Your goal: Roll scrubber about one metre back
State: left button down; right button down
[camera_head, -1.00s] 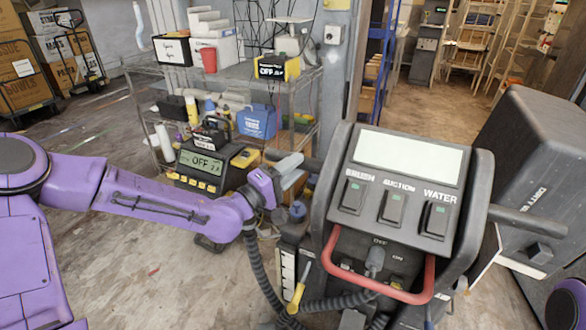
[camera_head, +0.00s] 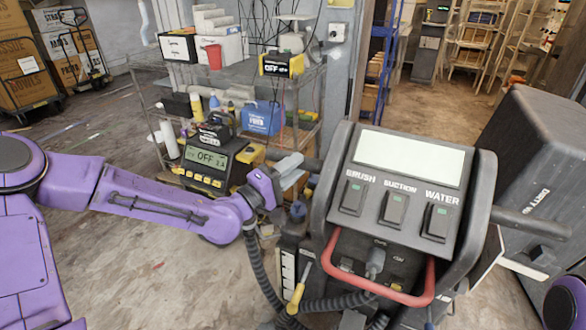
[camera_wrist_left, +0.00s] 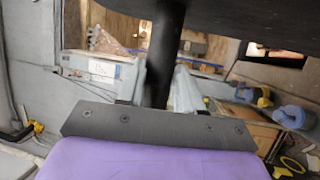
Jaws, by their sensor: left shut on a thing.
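The scrubber's dark console (camera_head: 398,190) stands close in front of me in the head view, with a pale screen, BRUSH, SUCTION and WATER switches and a red loop handle (camera_head: 372,287) below. Black side handles stick out from it; the right one (camera_head: 530,222) is free. My left gripper (camera_head: 290,166) is shut on the left side handle (camera_head: 312,165). In the left wrist view the dark handle bar (camera_wrist_left: 163,50) passes between the fingers of the left gripper (camera_wrist_left: 160,92). A purple part of my right arm shows at the lower right edge; its gripper is out of view.
A wire shelf (camera_head: 240,73) with boxes and bottles stands beyond my left arm, with a yellow-black charger (camera_head: 212,160) near its foot. Loaded carts (camera_head: 30,70) stand far left. A dark tank (camera_head: 535,160) rises at right. Floor at left is mostly clear.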

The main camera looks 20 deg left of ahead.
pick_arm(q)
jog(key=shift+s+r, duration=0.25)
jog(key=shift+r, duration=0.15)
dwell(0.4)
jog(key=c, duration=0.8)
grip_release()
jog(key=shift+s, duration=0.1)
jog(key=shift+c, duration=0.2)
jog(key=shift+o, duration=0.5)
jog(key=shift+s+r, duration=0.15)
jog(key=shift+s, duration=0.1)
jog(key=v, duration=1)
jog(key=shift+s+f+p, duration=0.2)
jog(key=shift+f+p, duration=0.1)
jog(key=shift+p, duration=0.15)
jog(key=shift+a, duration=0.1)
